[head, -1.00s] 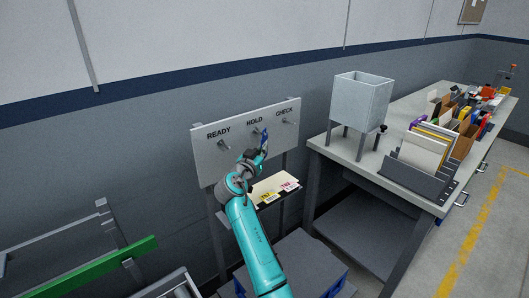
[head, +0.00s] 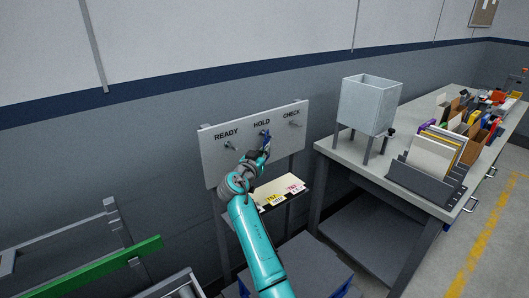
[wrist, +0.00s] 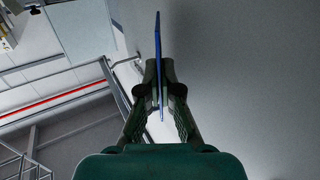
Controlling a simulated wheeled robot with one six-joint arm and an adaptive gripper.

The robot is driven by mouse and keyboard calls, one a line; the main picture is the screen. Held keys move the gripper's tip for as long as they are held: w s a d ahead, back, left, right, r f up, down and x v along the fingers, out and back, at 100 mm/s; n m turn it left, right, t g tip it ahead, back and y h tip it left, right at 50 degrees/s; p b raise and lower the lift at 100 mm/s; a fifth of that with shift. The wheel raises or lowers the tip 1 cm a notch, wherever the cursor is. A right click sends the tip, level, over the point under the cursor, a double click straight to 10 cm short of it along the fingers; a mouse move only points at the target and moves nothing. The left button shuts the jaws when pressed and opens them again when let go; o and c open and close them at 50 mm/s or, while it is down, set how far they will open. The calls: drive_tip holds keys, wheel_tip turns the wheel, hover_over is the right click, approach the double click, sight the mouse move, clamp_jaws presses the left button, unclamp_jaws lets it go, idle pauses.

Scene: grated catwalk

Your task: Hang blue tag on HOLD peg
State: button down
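The blue tag (head: 267,142) is at the pegboard, just below the HOLD label. My gripper (wrist: 159,82) is shut on it; in the wrist view the tag (wrist: 158,35) stands edge-on between the two fingertips and reaches past them. The pegboard (head: 213,165) carries READY, HOLD and CHECK labels with a peg under each. The HOLD peg (head: 264,132) shows only in small part, at the tag's upper end. I cannot tell whether the peg passes through the tag's hole or whether they touch.
The READY peg (head: 230,146) and CHECK peg (head: 295,124) look bare. A small shelf below the board holds yellow and pink labelled tags (head: 294,188). A workbench (head: 333,152) with a grey hopper (head: 366,106) stands at right. A green rail (head: 90,270) is at lower left.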

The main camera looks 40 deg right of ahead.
drive_tip(key=c, duration=1.2)
unclamp_jaws()
drive_tip(key=shift+c, duration=0.2)
drive_tip(key=v, duration=1.2)
drive_tip(key=shift+f, duration=0.2)
